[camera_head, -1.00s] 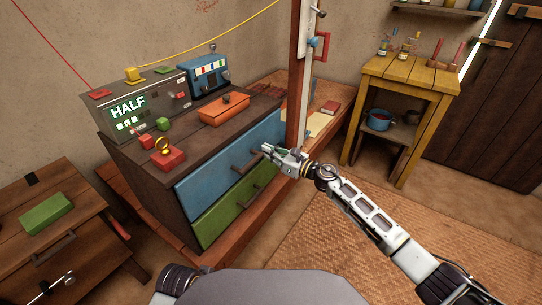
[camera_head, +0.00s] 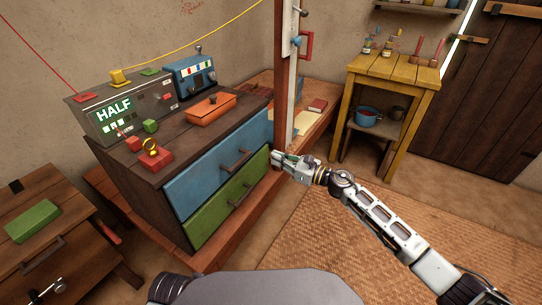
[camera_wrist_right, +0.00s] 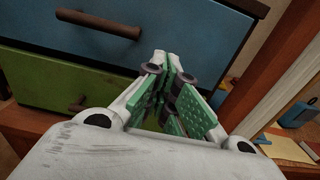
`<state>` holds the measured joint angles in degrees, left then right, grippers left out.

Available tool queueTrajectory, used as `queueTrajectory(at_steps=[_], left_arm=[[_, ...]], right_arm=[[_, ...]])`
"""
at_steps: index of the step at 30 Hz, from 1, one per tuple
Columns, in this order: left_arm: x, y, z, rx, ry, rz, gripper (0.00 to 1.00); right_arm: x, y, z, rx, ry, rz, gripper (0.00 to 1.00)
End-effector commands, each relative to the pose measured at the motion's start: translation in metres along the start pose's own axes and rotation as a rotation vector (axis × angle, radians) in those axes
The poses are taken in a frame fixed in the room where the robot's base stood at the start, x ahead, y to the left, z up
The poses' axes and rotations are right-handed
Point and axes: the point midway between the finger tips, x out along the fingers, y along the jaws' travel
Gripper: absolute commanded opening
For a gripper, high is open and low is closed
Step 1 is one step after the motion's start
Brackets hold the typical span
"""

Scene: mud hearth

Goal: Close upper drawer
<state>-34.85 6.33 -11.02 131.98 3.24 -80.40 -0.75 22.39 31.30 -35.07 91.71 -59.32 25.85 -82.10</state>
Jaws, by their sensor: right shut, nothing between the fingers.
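The upper drawer (camera_head: 212,172) is the blue front of the dark wooden cabinet, with a bar handle (camera_head: 236,160). It looks about flush with the green lower drawer (camera_head: 222,212); any small gap is hard to tell. My right gripper (camera_head: 275,157) is shut and empty at the right end of the drawer fronts, near the line between blue and green. In the right wrist view its fingers (camera_wrist_right: 172,72) meet in front of the blue drawer (camera_wrist_right: 75,50), right of the handle (camera_wrist_right: 98,23). Contact with the front cannot be told.
A wooden post (camera_head: 281,75) stands just behind my right gripper. An orange case (camera_head: 211,109), a red block (camera_head: 155,158) and a display box (camera_head: 120,112) sit on the cabinet. A yellow table (camera_head: 395,70) stands at the right. The woven mat (camera_head: 330,235) is clear.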

Motion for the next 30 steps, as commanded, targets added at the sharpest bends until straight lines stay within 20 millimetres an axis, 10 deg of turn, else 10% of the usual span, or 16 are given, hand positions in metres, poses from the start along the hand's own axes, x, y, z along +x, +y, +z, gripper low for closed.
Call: queueTrajectory(at_steps=[30], left_arm=[[0.003, 0.0, 0.0, 0.0, -0.006, -0.001, 0.9]], right_arm=[[-0.034, 0.0, 0.0, 0.002, 0.0, 0.0, 0.0]])
